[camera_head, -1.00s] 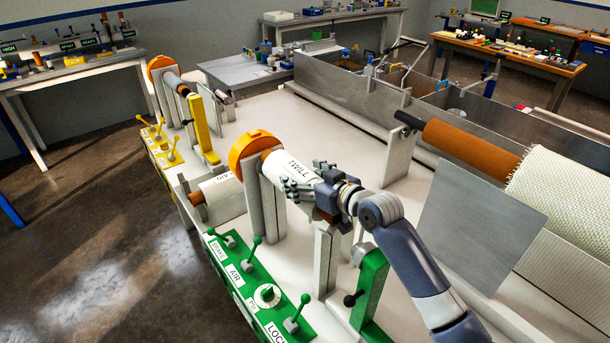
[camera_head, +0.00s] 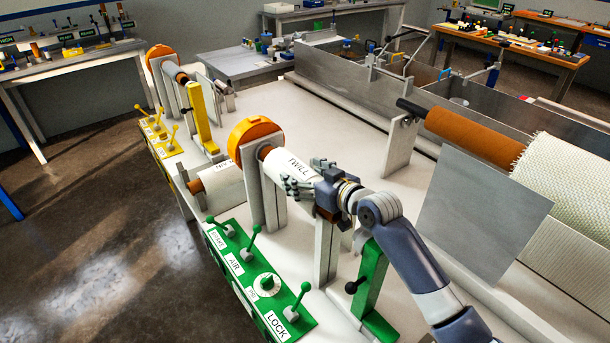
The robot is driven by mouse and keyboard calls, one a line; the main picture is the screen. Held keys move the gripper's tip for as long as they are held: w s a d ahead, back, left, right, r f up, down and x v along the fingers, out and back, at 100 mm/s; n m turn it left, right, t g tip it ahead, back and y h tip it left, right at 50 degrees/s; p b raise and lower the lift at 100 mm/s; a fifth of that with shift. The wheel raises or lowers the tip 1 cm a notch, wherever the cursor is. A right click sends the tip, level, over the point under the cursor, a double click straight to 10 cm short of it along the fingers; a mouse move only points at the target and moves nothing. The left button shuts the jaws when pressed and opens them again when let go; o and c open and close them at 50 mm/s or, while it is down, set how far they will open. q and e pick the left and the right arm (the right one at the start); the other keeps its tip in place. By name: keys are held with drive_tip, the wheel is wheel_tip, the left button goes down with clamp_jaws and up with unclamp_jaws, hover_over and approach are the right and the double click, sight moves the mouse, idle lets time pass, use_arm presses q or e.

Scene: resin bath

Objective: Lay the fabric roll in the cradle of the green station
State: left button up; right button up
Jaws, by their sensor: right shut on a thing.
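The white fabric roll marked TWILL (camera_head: 287,162) lies level between the uprights of the green station, its brown core end at the upright beside the orange disc (camera_head: 252,134). My right gripper (camera_head: 305,180) is shut on the roll near its right end. The hand hides that end, so I cannot tell whether the core rests in the cradle or hangs just above it. The right cradle upright (camera_head: 325,258) stands below the hand. The green station's panel (camera_head: 236,265) carries levers with labels such as AIR and LOCK. My left gripper is out of view.
A second white roll (camera_head: 222,181) lies behind the green panel. A green post (camera_head: 372,278) with a black knob stands close to my right forearm. The yellow station (camera_head: 203,118) is farther back. A grey plate (camera_head: 474,215) and a large woven roll (camera_head: 570,190) are at right.

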drive_tip(key=o, duration=2.2)
drive_tip(key=shift+r, duration=0.4)
drive_tip(key=shift+c, duration=0.2)
drive_tip(key=shift+s+d+f, duration=0.1)
drive_tip(key=shift+f, duration=0.75)
wheel_tip(320, 180, up, 11)
drive_tip(key=shift+r, duration=0.15)
